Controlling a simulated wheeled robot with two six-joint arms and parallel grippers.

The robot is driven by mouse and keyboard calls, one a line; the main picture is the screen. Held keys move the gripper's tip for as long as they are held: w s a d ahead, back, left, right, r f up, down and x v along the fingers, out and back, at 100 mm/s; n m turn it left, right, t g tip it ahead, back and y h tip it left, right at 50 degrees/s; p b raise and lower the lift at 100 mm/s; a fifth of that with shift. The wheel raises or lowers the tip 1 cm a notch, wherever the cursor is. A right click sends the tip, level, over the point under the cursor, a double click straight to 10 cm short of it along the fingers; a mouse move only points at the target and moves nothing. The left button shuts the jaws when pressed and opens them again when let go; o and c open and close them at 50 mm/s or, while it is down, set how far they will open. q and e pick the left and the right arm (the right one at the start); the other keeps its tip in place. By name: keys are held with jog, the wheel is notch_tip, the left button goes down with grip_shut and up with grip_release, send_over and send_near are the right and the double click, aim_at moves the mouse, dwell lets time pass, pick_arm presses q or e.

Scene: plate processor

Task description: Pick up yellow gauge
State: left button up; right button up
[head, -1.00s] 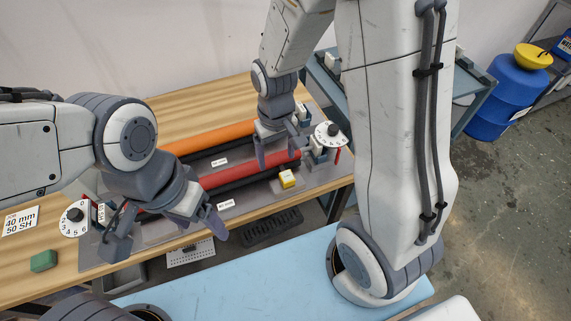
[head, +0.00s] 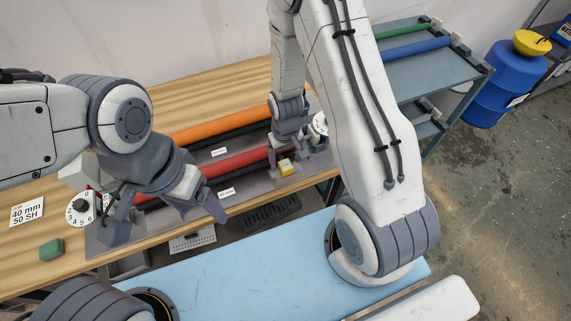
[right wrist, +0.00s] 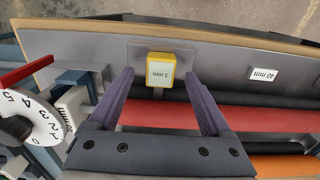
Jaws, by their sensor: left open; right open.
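The yellow gauge (head: 286,167) is a small yellow block with a white face, lying on the grey plate at the right end of the rollers. In the right wrist view the yellow gauge (right wrist: 160,70) lies ahead, between the lines of my two fingers, just beyond the tips. My right gripper (head: 284,160) is open and points down at the gauge; it also shows in the right wrist view (right wrist: 160,98), with nothing between its fingers. My left gripper (head: 165,222) is open and empty over the left front edge of the table, far from the gauge.
A red roller (head: 228,162) and an orange roller (head: 220,131) lie beside the gauge. A white numbered dial (right wrist: 30,118) stands close by my right gripper. A second dial (head: 80,209) and a green block (head: 51,250) are at left.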

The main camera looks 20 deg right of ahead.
jog(key=shift+f, duration=0.65)
grip_shut()
jog(key=shift+r, duration=0.1)
